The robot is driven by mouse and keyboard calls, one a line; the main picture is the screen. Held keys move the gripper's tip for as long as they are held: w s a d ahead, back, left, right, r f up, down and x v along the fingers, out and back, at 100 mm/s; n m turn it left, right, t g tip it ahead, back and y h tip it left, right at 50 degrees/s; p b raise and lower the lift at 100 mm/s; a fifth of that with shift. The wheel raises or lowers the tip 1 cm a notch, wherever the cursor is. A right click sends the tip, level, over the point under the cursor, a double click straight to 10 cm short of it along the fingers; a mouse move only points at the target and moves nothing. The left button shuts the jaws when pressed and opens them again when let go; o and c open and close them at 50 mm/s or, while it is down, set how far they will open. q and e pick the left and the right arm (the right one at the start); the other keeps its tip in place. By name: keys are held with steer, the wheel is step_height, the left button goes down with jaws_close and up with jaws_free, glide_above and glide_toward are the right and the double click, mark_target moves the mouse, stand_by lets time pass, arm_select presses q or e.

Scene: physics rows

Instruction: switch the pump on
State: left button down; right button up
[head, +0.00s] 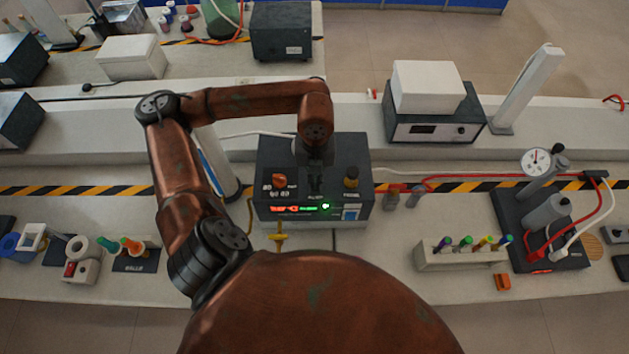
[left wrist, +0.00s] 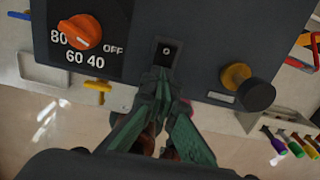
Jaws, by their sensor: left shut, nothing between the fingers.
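The pump (head: 270,160) is a dark grey box on the bench, with an orange dial, a yellow-and-black knob and lit red and green readouts on its front. In the left wrist view its orange dial (left wrist: 80,32) is at the upper left, beside "OFF", "40", "60" and "80". A small black rocker switch (left wrist: 166,52) marked "0" is in the middle of the panel. My left gripper (head: 316,187) is shut and empty over the panel. Its fingertips (left wrist: 160,80) are right at the lower edge of the switch; I cannot tell whether they touch it.
The yellow-and-black knob (left wrist: 236,75) is right of the switch. A yellow valve handle (head: 279,237) stands in front of the pump. A rack of coloured tubes (head: 460,256) and a gauge stand (head: 536,161) are to the right. Bench space between pump and rack is mostly clear.

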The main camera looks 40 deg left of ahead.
arm_select(q)
steer(key=shift+r+p, duration=1.3)
steer(key=shift+r, duration=1.45)
